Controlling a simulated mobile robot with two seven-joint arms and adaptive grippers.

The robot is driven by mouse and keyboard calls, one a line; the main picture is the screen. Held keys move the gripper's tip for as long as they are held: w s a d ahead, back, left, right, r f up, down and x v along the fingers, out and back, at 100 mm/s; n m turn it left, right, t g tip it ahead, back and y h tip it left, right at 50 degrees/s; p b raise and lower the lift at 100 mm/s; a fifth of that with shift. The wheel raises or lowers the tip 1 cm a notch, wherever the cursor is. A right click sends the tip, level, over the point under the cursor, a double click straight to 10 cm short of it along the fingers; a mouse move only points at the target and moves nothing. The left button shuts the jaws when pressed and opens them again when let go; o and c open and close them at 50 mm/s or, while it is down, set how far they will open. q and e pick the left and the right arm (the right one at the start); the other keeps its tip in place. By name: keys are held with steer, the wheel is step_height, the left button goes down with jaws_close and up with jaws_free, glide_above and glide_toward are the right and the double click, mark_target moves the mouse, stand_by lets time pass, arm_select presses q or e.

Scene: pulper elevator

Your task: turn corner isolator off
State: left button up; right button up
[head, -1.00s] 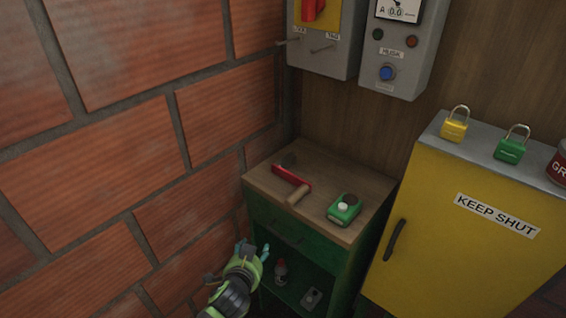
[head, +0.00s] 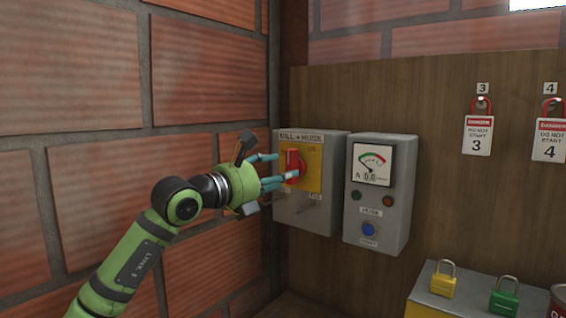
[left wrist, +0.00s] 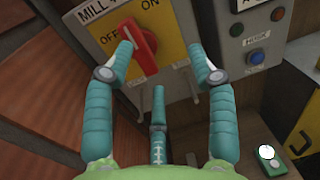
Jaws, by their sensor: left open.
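The corner isolator (head: 312,205) is a grey box on the wooden board, with a yellow plate and a red rotary handle (head: 292,163). In the left wrist view the red handle (left wrist: 138,48) stands tilted between the words OFF at left and ON at right; its exact setting is hard to tell. My left gripper (head: 272,170) is at the front of the box, fingers around the handle's area. In the left wrist view the fingers (left wrist: 165,65) are spread, open, with the handle between and beyond them; contact cannot be told. My right gripper is not in view.
A grey meter box (head: 378,200) with a blue button stands close to the right. Danger tags (head: 478,136) hang farther right. Padlocks (head: 443,280) sit on the yellow cabinet (head: 430,304). The brick wall (head: 90,120) is close on the left.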

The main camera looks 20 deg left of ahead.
mark_target(286, 159)
arm_select(q)
steer(key=shift+y, duration=0.9)
steer(key=w+p, duration=0.1)
steer(key=w, duration=0.1)
steer(key=w+r+p, duration=0.1)
steer(key=w, duration=0.1)
steer(key=w+r+p, duration=0.1)
steer(key=w+p, duration=0.1)
steer(key=shift+w+a, duration=0.1)
steer(key=shift+a, duration=0.3)
steer(key=shift+w+d, duration=0.1)
steer(key=shift+w, duration=0.25)
steer(key=shift+f, duration=0.1)
jaws_close()
